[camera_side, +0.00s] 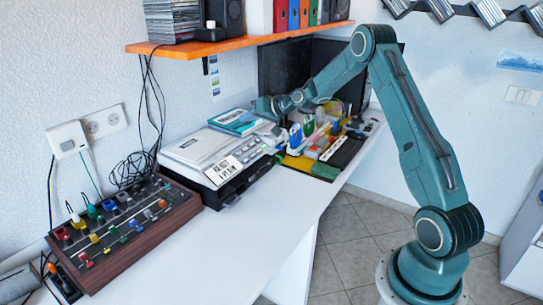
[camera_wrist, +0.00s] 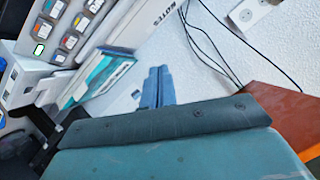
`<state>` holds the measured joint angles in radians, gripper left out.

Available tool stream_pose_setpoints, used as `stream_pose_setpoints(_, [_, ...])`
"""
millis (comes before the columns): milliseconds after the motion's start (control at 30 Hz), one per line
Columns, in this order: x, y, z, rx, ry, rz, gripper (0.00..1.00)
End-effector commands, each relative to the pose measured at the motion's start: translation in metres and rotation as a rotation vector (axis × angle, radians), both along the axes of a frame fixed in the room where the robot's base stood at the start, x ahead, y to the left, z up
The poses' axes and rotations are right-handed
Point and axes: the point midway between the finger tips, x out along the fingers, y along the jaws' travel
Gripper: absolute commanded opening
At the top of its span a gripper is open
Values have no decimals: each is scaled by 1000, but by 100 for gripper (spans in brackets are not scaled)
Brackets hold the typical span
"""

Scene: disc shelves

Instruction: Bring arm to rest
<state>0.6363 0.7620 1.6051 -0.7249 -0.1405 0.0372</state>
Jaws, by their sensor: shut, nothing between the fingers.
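My teal arm comes up from its base at the right in the side view and reaches over the far end of the white table. My gripper (camera_side: 277,129) points down near the printer's back right corner, small and partly lost against the desk items. In the wrist view the two blue-grey fingers of my gripper (camera_wrist: 157,72) lie side by side, shut and empty. My own teal link fills the lower part of that view. I cannot tell whether the fingertips touch anything.
A printer (camera_side: 206,158) with a teal book (camera_side: 238,121) on it stands close by. A black-and-yellow tray (camera_side: 312,168) of small items lies to the right. An orange shelf (camera_side: 240,42) hangs above. A wood-sided control box (camera_side: 125,240) sits front left. The table (camera_side: 262,225) is clear in front.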

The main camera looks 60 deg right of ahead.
Motion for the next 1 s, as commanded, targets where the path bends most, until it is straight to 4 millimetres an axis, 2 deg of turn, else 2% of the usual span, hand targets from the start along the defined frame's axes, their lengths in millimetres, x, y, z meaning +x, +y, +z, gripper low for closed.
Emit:
stream_pose_setpoints(33, [-3,13,13,-21,13,18,0])
stream_pose_setpoints(200, [-19,49,44,-83,72,66,0])
stream_pose_setpoints(467, [-57,102,83,-175,161,129,0])
stream_pose_setpoints(767, [-116,153,119,-270,254,180,0])
stream_pose_setpoints(1000, [-173,186,138,-336,324,208,0])
